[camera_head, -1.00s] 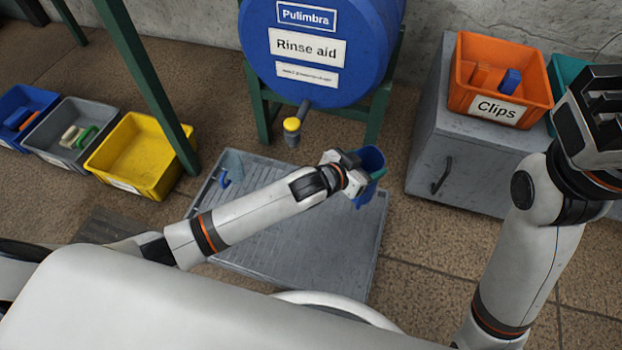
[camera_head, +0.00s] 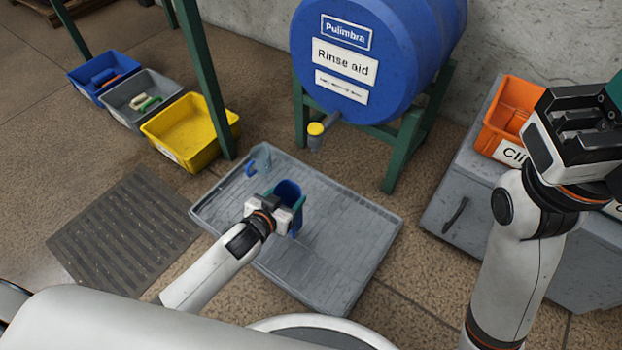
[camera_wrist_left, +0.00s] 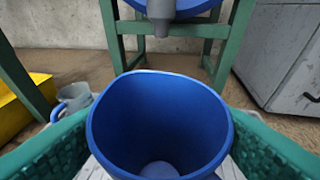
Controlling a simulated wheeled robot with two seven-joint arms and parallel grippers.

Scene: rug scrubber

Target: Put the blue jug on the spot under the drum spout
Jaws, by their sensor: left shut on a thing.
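My left gripper (camera_head: 284,211) is shut on the blue jug (camera_head: 289,191) and holds it upright over the grey ribbed tray (camera_head: 345,225). In the left wrist view the open jug (camera_wrist_left: 160,120) fills the middle, between the teal finger pads. The drum spout (camera_head: 316,132), with a yellow top, juts from the blue drum (camera_head: 350,60); it also shows in the left wrist view (camera_wrist_left: 160,22), beyond the jug. No marked spot is visible on the tray. I cannot tell whether the jug touches the tray. My right gripper (camera_head: 582,115) is raised at the right; its fingertips are unclear.
A grey-blue jug with a blue handle (camera_head: 261,158) stands at the tray's back left corner. Green stand legs (camera_head: 392,160) flank the drum. Yellow (camera_head: 185,135), grey (camera_head: 140,100) and blue bins stand left. A grey cabinet (camera_head: 470,190) with an orange bin (camera_head: 505,115) stands right.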

